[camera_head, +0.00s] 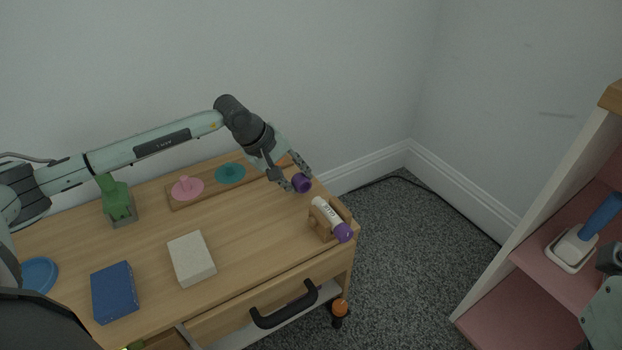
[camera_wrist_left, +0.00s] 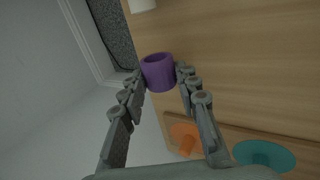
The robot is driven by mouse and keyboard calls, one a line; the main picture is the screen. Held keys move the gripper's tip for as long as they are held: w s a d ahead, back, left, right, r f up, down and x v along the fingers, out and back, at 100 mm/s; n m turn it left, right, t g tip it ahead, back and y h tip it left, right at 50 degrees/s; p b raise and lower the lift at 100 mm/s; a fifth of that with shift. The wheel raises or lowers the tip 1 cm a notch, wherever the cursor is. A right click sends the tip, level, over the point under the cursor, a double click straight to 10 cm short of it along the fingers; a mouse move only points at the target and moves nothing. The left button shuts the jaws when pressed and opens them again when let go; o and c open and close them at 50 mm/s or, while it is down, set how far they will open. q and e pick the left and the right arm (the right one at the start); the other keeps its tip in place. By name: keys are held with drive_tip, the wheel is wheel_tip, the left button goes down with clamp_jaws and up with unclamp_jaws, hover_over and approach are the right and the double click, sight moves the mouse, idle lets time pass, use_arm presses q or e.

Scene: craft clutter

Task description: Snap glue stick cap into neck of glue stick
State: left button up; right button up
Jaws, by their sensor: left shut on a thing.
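The purple glue stick cap (camera_head: 302,183) is held between the fingertips of my left gripper (camera_head: 290,181), above the back right part of the table. In the left wrist view the cap (camera_wrist_left: 158,72) sits between both fingertips (camera_wrist_left: 160,80). The glue stick (camera_head: 328,215), white with a purple base, lies tilted in a wooden holder (camera_head: 321,224) near the table's right edge. Its neck end points toward the held cap, and the two are apart. In the left wrist view only a white end of the glue stick (camera_wrist_left: 142,5) shows at the top. My right gripper is not clearly visible.
A wooden board (camera_head: 213,190) with pink, teal and orange knobbed discs lies at the back. A green object (camera_head: 117,200), a white block (camera_head: 191,258), a blue box (camera_head: 115,292) and a blue disc (camera_head: 39,274) stand further left.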

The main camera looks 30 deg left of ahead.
use_arm(q)
drive_tip(key=shift+a, duration=0.15)
drive_tip(key=shift+f+b, duration=0.15)
drive_tip(key=shift+b, duration=0.25)
drive_tip(key=shift+s+d, duration=0.15)
drive_tip(key=shift+d, duration=0.15)
drive_tip(key=shift+s+d, duration=0.45)
drive_tip(key=shift+d, duration=0.35)
drive_tip(key=shift+s+d, duration=0.45)
drive_tip(key=shift+d, duration=0.3)
